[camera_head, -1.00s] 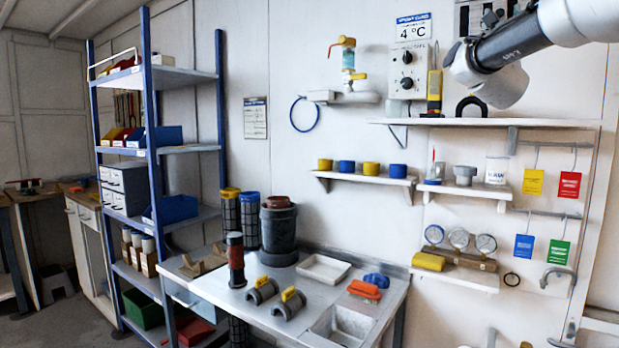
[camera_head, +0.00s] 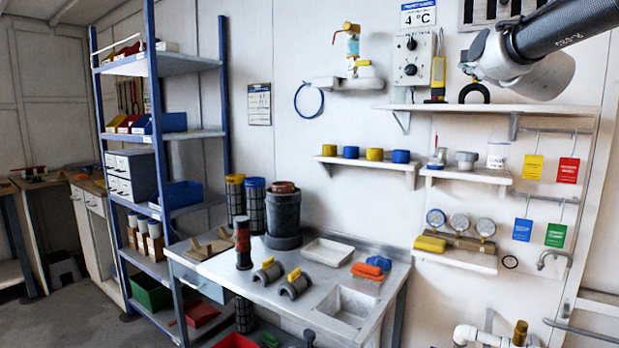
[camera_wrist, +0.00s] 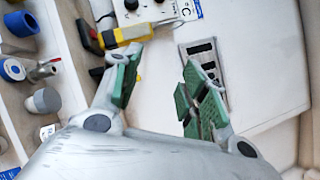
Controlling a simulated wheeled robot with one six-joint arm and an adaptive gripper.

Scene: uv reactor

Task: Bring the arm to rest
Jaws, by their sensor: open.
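My gripper shows in the wrist view (camera_wrist: 158,92), with its two green-padded fingers spread apart and nothing between them. In the head view my arm (camera_head: 545,50) enters from the upper right, in front of the wall above the top shelf board. The gripper's fingers are not visible in the head view. The wrist view looks at the wall, with the yellow handheld device (camera_wrist: 125,32) beyond the left finger and a dark slotted plate (camera_wrist: 205,65) beyond the right one.
Below my arm is the top wall shelf (camera_head: 490,108), bearing the yellow device and a black arch. A control box (camera_head: 412,57) hangs left of it. Lower shelves hold caps and gauges. The workbench (camera_head: 330,275) has a sink, a white tray and clamps. A blue-framed rack (camera_head: 155,130) stands left.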

